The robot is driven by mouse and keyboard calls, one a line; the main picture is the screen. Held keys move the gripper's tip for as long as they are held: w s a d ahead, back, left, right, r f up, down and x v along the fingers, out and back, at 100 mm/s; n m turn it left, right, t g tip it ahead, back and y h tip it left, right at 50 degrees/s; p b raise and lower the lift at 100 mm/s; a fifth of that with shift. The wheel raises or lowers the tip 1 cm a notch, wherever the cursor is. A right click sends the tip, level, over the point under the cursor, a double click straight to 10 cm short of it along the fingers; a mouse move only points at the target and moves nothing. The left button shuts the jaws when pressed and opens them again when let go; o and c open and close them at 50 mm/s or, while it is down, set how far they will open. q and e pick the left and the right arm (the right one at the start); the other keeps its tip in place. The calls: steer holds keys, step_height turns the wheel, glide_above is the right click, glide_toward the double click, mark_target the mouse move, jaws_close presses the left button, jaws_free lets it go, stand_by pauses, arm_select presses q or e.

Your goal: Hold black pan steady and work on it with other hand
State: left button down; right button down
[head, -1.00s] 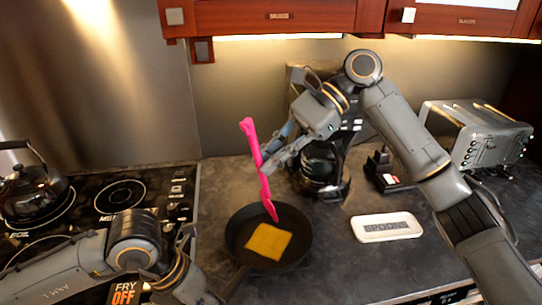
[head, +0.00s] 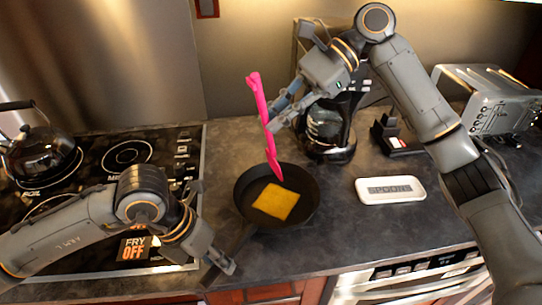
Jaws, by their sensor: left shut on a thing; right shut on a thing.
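The black pan (head: 306,213) sits on the dark counter with a flat yellow square (head: 276,201) lying in it. My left gripper (head: 226,264) is shut on the pan's handle, at the front left of the pan; the fingers partly hide the handle's end. My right gripper (head: 272,118) is shut on a pink utensil (head: 257,97), above the back of the pan. The utensil is nearly upright, and its lower end reaches down inside the pan behind the yellow square. I cannot tell whether that end touches the pan.
A coffee maker (head: 329,133) stands behind the pan. A white "SPOONS" tray (head: 390,190) lies to the right, with a toaster (head: 490,102) beyond it. The stove (head: 128,155) with a kettle (head: 40,146) is at left. Counter between pan and tray is clear.

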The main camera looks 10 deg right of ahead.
stand_by(0.6)
steer(key=s+a+g+h, duration=0.1)
steer(key=s+a+h, duration=0.1)
steer(key=a, duration=0.6)
steer(key=shift+a+f+h, duration=0.25)
steer(key=shift+f+h, duration=0.2)
steer(key=shift+h, duration=0.45)
steer(key=shift+f, duration=0.15)
step_height(320, 180, down, 7)
steer(key=shift+f, duration=0.3)
stand_by(0.5)
steer(key=shift+d, duration=0.1)
